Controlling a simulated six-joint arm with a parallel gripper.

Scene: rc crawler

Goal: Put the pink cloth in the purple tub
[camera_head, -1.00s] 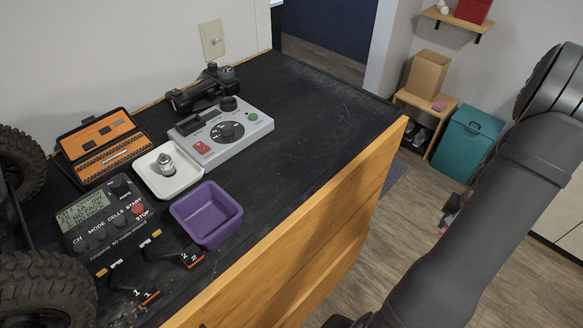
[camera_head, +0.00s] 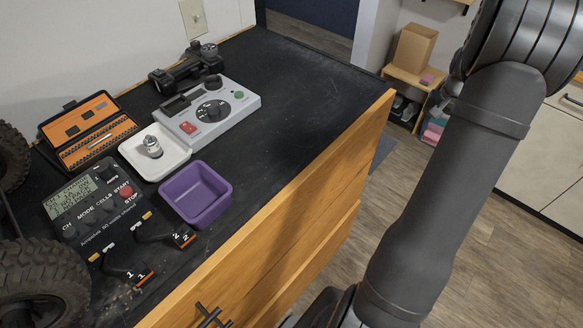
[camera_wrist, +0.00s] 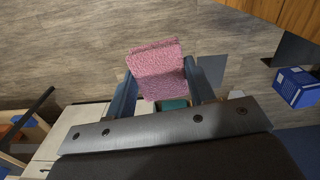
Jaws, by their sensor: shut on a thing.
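The pink cloth (camera_wrist: 157,72) is a folded, textured bundle gripped between the two fingers of my gripper (camera_wrist: 160,85) in the wrist view. It is held in the air with wooden floor beyond it. In the head view my dark arm covers most of the gripper; a pink patch shows left of the arm, and I cannot tell if it is the cloth. The purple tub (camera_head: 202,214) is a square, open tub standing upright and empty on the black bench top, near its wooden front edge. My gripper is away from the tub, off to the right.
A white tray (camera_head: 128,152) with a metal part, a grey control box (camera_head: 228,112), a charger (camera_head: 72,190), an orange tool case (camera_head: 115,148) and large tyres (camera_head: 40,285) crowd the bench around the tub. The bench's far right is clear. A blue basket (camera_wrist: 296,88) stands on the floor.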

